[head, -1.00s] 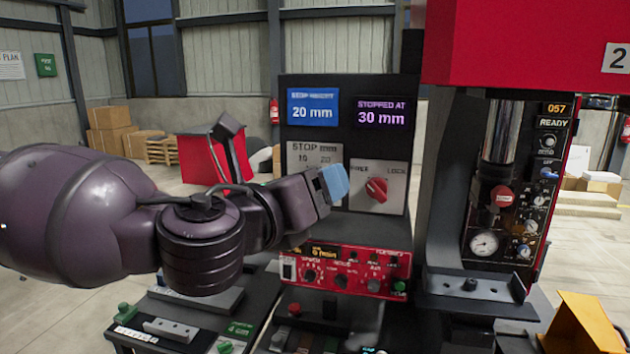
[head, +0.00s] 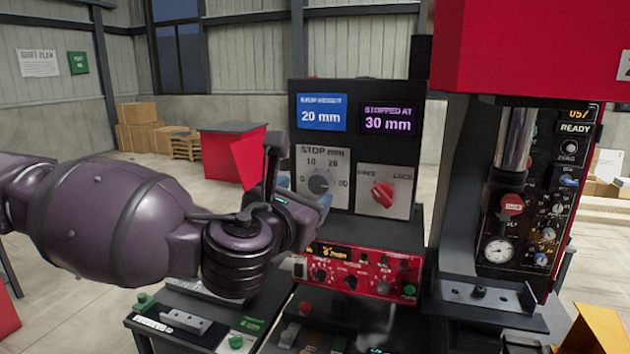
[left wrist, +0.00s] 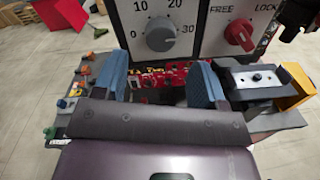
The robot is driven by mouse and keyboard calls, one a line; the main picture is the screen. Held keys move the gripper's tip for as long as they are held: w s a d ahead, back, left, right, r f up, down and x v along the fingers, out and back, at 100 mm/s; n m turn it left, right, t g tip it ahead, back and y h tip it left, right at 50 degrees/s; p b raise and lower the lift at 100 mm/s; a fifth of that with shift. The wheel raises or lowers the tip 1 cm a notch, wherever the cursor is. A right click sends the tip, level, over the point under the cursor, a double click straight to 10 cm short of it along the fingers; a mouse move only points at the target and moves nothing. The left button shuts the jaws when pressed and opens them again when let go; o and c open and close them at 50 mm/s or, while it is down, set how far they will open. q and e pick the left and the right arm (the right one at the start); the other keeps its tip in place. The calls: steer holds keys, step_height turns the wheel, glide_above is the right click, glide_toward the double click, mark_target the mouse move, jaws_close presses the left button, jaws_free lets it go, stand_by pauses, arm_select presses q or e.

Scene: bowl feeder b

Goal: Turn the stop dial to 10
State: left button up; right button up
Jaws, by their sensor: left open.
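The grey stop dial (head: 320,182) sits on a white plate marked STOP mm, with 10, 20 and 30 around it; its pointer is too small to read. It also shows in the left wrist view (left wrist: 160,34), ahead of the fingers. The blue screen (head: 321,112) above reads 20 mm, and the purple-lettered screen (head: 388,119) reads STOPPED AT 30 mm. My left gripper (head: 304,197) is open and empty, in front of and slightly below the dial. Its blue fingers, spread apart in the left wrist view (left wrist: 160,82), do not touch the dial. My right gripper is out of view.
A red FREE/LOCK knob (head: 383,194) is just right of the dial. A red control panel (head: 362,270) with several small knobs juts out below. The press with its red head (head: 530,45) stands at the right.

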mark_target(318, 184)
arm_select(q)
steer(key=p+x, duration=0.1)
steer(key=x, duration=0.2)
steer(key=shift+w+d+r, duration=0.1)
steer(key=shift+w+d, duration=0.15)
steer(key=shift+w, duration=0.1)
steer(key=shift+x, duration=0.85)
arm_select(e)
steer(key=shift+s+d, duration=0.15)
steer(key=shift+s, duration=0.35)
arm_select(q)
steer(key=shift+c, duration=0.4)
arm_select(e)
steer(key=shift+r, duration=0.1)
arm_select(q)
steer(key=c, duration=0.8)
steer(key=shift+c, duration=0.2)
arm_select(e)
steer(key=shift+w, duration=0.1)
